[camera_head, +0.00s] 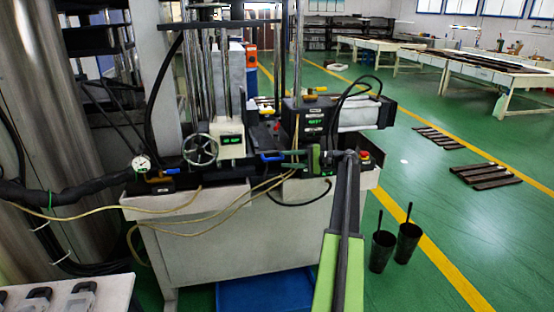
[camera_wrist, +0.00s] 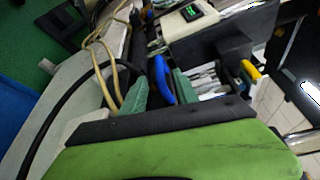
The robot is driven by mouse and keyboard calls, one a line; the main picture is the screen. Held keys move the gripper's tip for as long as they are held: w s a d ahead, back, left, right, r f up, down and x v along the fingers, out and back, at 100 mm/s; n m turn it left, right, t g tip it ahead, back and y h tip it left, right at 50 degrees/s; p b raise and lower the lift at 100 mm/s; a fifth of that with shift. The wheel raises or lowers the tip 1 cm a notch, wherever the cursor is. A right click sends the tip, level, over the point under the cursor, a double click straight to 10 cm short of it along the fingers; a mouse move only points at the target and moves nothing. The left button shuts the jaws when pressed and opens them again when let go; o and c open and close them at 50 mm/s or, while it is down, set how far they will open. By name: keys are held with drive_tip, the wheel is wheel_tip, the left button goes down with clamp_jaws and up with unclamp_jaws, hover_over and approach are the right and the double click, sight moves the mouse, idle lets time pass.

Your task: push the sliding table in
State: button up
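The machine bench (camera_head: 235,245) stands ahead in the head view, with dark fixtures on top. I cannot tell for sure which part is the sliding table. A blue handle (camera_head: 271,157) sits at the front of the dark fixture; it also shows in the wrist view (camera_wrist: 163,79). My gripper (camera_head: 290,159) is over the bench's front edge, just right of the blue handle. In the wrist view my gripper (camera_wrist: 158,94) has its two green fingers apart, with the blue handle between or just beyond them. Contact cannot be told.
A handwheel (camera_head: 200,150) and a gauge (camera_head: 141,163) are at the left of the bench. Yellow hoses (camera_head: 215,212) hang across its front. A red button (camera_head: 365,156) is at the right end. Two dark buckets (camera_head: 382,250) stand on the floor to the right.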

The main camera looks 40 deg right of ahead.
drive_tip(key=v, duration=1.1)
drive_tip(key=shift+s+d+p, duration=0.2)
drive_tip(key=shift+s+p, duration=0.05)
drive_tip(key=shift+p, duration=0.15)
